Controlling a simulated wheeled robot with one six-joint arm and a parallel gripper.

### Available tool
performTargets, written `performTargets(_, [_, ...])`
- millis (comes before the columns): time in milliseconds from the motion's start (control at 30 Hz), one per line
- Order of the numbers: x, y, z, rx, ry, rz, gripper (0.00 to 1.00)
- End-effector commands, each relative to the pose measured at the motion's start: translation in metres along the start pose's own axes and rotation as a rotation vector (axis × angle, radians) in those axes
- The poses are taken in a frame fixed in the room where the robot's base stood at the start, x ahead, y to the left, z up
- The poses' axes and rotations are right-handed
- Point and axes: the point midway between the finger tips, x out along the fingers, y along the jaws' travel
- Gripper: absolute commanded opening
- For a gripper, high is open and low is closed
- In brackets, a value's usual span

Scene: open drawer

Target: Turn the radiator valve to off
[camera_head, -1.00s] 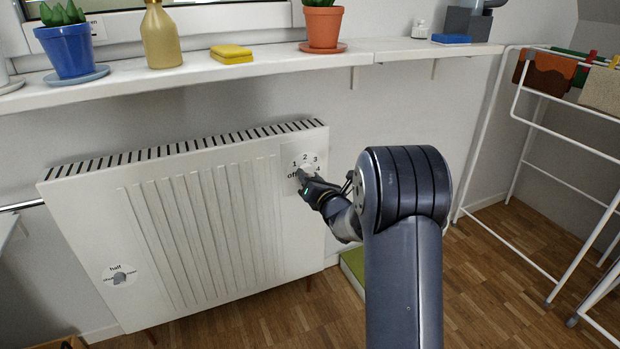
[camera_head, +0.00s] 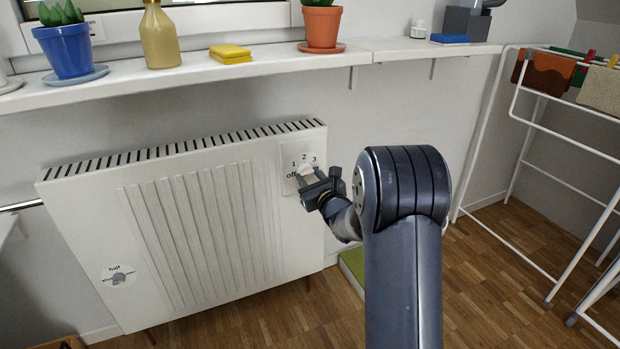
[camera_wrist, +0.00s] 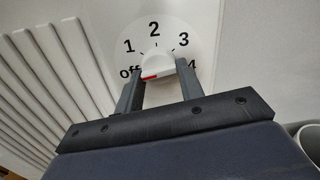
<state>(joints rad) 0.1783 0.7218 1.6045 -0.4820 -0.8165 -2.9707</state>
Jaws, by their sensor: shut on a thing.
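The radiator valve is a white knob (camera_wrist: 158,66) on a round white dial marked off, 1, 2, 3 and 4, at the upper right of the radiator (camera_head: 260,210). A red mark shows on the knob's lower left edge, on the side towards "off"; exactly where it points I cannot tell. My gripper (camera_head: 312,184) is at the dial, shut on the knob. In the wrist view its two fingers (camera_wrist: 160,80) stand either side of the knob. They cover part of the dial's lower half.
A second dial (camera_head: 118,275) with a grey knob, labelled "half", sits at the radiator's lower left. Above, a white sill (camera_head: 200,72) carries plant pots, a gold bottle and yellow sponges. A white drying rack (camera_head: 520,110) stands at the right.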

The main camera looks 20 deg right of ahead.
Motion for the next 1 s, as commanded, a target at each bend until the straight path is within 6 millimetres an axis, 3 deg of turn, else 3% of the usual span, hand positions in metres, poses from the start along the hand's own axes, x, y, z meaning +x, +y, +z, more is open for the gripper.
performTargets(500, [0.0003,0.0006,-0.0005,-0.019,0.001,0.002,0.14])
performTargets(533, [0.0003,0.0005,-0.0005,-0.019,0.002,0.001,0.39])
performTargets(767, [0.0001,0.0002,-0.0003,-0.017,0.001,0.001,0.57])
performTargets(1000, [-0.0004,-0.0001,-0.0001,-0.017,0.001,0.0,0.58])
